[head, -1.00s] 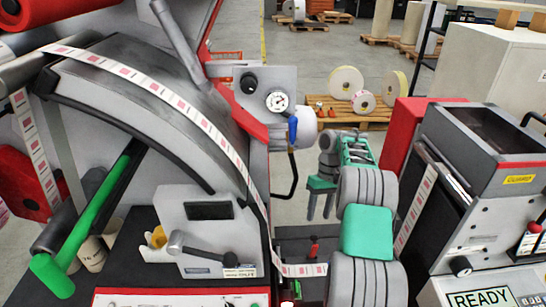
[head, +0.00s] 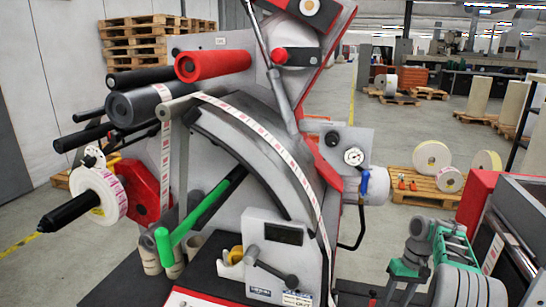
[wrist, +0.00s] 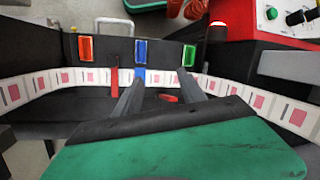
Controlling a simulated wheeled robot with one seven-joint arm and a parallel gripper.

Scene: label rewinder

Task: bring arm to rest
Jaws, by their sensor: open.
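My gripper (head: 404,277) is at the lower right of the head view, beside the label rewinder (head: 235,140). Its two grey fingers stand apart with nothing between them. In the wrist view my gripper (wrist: 152,92) points at a dark panel with red, blue and green pieces (wrist: 140,52). A label strip (wrist: 55,80) runs across in front of that panel. I cannot tell whether the fingertips touch anything. My arm's grey and green links fill the lower right of the head view.
The green lever (head: 205,212), a black crank handle (head: 270,262) and a blue valve (head: 364,182) stick out from the machine. A red and grey unit (head: 510,205) stands close to my arm's right. Pallets with rolls (head: 432,157) stand behind on open floor.

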